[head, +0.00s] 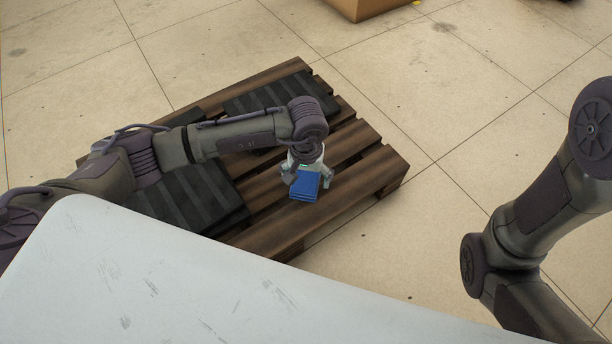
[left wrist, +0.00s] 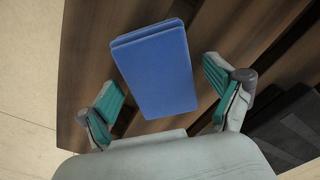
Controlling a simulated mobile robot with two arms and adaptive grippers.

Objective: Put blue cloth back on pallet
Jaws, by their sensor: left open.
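The blue cloth (head: 304,187) is a folded blue rectangle at the right part of the wooden pallet (head: 368,170). In the left wrist view the cloth (left wrist: 157,72) lies over the brown slats (left wrist: 95,50), between and ahead of my fingers. My left gripper (head: 308,178) is over the pallet at the cloth. In the left wrist view its fingers (left wrist: 165,92) are spread wide, with a gap on each side of the cloth. Whether the cloth rests flat on the slats is hard to tell. My right gripper is out of view; only its arm shows at the right.
Black ribbed pads (head: 205,195) lie on the pallet's near left part, and another (head: 262,97) lies toward its back. A pale scratched surface (head: 150,280) fills the front. A cardboard box (head: 368,8) stands at the top. The tiled floor right of the pallet is clear.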

